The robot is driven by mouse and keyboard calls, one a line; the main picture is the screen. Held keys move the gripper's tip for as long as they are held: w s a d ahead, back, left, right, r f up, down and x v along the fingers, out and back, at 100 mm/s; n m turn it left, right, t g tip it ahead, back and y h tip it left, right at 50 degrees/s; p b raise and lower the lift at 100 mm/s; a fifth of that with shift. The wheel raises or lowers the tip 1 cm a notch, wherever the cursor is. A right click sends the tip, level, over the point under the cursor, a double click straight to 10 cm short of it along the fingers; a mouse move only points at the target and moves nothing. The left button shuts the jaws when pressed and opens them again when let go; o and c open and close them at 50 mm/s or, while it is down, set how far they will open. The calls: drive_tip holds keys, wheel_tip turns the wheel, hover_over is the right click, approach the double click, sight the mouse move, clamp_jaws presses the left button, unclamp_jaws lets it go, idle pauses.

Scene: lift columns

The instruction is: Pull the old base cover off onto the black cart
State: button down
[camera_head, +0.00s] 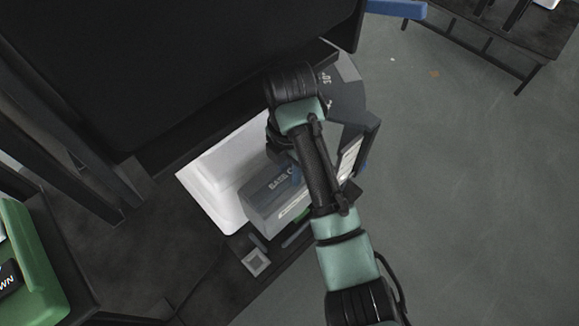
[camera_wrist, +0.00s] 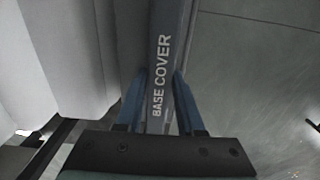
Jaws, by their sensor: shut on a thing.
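The base cover (camera_head: 272,203) is a grey, box-like part with a pale label, standing against a white housing (camera_head: 205,190) in the head view. In the wrist view its narrow face reads BASE COVER (camera_wrist: 162,75). My gripper (camera_wrist: 160,85) has its blue fingers on both sides of that face and is shut on it. In the head view my gripper (camera_head: 296,172) is mostly hidden by my arm, which also covers part of the cover. I cannot tell whether the cover touches the housing. I cannot tell which dark surface is the black cart.
A big black panel (camera_head: 190,70) stands behind the cover. A green box (camera_head: 30,265) sits at lower left. A dark table (camera_head: 510,35) stands at upper right, with a blue bar (camera_head: 396,9) left of it. Grey floor (camera_head: 450,180) to the right is clear.

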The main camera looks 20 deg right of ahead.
drive_tip(key=shift+r, duration=0.15)
drive_tip(key=shift+r+p, duration=3.65)
drive_tip(key=shift+p, duration=0.6)
